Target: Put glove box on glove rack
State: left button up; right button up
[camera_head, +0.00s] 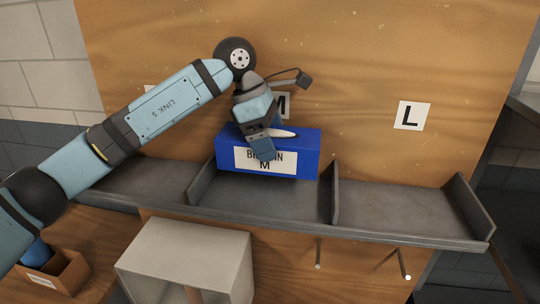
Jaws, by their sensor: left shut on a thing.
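The glove box (308,155) is blue with a white label ending in "M" and a white opening on top. It is at the middle compartment of the grey glove rack (275,203), below the wall sign with an "M". My left gripper (263,147) comes down on the box from above and is shut on it. A gripper finger lies over the front of the label. I cannot tell whether the box's underside touches the shelf. My right gripper is not in view.
Upright dividers (335,192) separate the rack's compartments. The right compartment, under the "L" sign (410,116), is empty. A pale grey box (190,250) stands below the rack, and a small brown box (68,272) is at lower left. Pegs (318,252) stick out under the shelf.

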aim_at(270, 164)
pick_arm(q)
jog(key=shift+f, duration=0.75)
jog(key=shift+s+a+f+p, duration=0.15)
jog(key=shift+f+p, duration=0.25)
jog(key=shift+f, duration=0.45)
notch_tip(270, 164, down, 2)
jog(key=shift+f+p, duration=0.1)
jog(key=shift+p, duration=0.55)
jog(key=shift+w+f, duration=0.25)
jog(key=shift+f, duration=0.3)
jog(key=o, duration=0.9)
